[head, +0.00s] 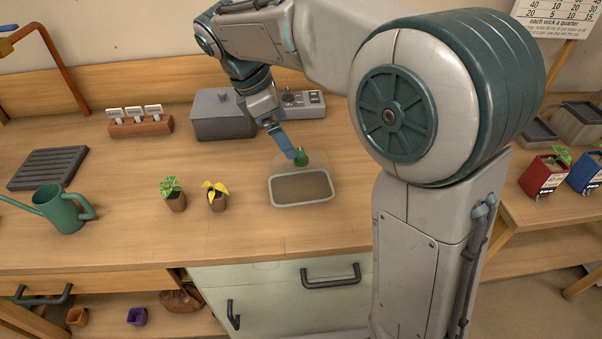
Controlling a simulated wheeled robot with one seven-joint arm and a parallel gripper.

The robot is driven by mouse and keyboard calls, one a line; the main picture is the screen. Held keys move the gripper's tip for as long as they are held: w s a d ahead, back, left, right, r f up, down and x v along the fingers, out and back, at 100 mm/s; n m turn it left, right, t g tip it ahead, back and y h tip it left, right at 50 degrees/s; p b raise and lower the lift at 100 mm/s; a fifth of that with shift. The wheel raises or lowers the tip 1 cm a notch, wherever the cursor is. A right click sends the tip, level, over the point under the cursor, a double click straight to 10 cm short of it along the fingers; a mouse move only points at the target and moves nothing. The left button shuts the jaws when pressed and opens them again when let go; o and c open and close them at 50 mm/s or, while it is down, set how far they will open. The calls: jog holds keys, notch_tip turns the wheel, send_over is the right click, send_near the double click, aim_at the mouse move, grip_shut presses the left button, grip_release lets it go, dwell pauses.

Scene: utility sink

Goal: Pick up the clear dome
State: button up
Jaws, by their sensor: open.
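The clear dome (316,168) is faint and see-through, with a green knob (304,160) on top. It appears to sit over a shallow grey-rimmed tray (302,203) with a brown inside, on the wooden bench. My gripper (299,158) reaches down from the upper left, with its blue fingers at the green knob. It is open. One finger shows plainly beside the knob; the other is mostly hidden, and I cannot tell whether either touches it.
Two small potted seedlings, one green (174,193) and one yellow (215,195), stand left of the tray. A green watering can (63,209) is farther left. A grey box (222,116) and a control unit (303,104) stand behind. Bare bench lies in front.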

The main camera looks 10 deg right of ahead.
aim_at(300, 152)
jog(key=x, duration=0.9)
jog(key=shift+w+d+r+b, duration=0.1)
jog(key=shift+w+d+b, duration=0.05)
jog(key=shift+b, duration=0.25)
jog(key=c, duration=1.3)
jog(key=shift+c, duration=0.2)
jog(key=shift+r, duration=0.1)
